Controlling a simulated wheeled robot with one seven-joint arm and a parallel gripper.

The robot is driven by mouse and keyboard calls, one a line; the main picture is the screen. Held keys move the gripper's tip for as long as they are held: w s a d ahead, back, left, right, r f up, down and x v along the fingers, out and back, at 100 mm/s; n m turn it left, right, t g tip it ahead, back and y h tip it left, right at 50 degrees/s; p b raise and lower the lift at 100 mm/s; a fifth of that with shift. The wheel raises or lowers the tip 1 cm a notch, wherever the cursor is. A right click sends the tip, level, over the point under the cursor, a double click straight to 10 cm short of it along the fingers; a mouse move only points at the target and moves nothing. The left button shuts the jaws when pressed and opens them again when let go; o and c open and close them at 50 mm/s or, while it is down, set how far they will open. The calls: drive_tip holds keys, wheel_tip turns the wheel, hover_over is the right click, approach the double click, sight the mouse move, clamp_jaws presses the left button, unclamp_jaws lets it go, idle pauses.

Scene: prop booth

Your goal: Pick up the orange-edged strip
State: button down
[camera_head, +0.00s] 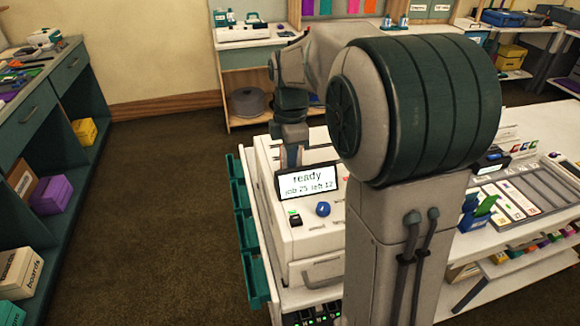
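I cannot make out an orange-edged strip with certainty. Several pale strips with small coloured marks (503,204) lie side by side on the white worktop at the right; their edge colours are too small to tell. My gripper (292,158) points down over the white machine (310,240), at the back of its top. Its fingertips are partly hidden behind the small "ready" screen (307,181), so I cannot see whether it is open or holds anything. My own arm covers the middle of the view and the worktop behind it.
The screen reads "job 25 left 12". A blue knob (323,209) sits on the machine's top. Teal trays (244,215) line its left side. A dark teal shelf unit (50,120) stands at far left. The brown carpet (155,190) between is clear.

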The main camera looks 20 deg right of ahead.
wheel_tip(320, 180, up, 10)
idle(0.6)
drive_tip(key=shift+r, duration=0.1)
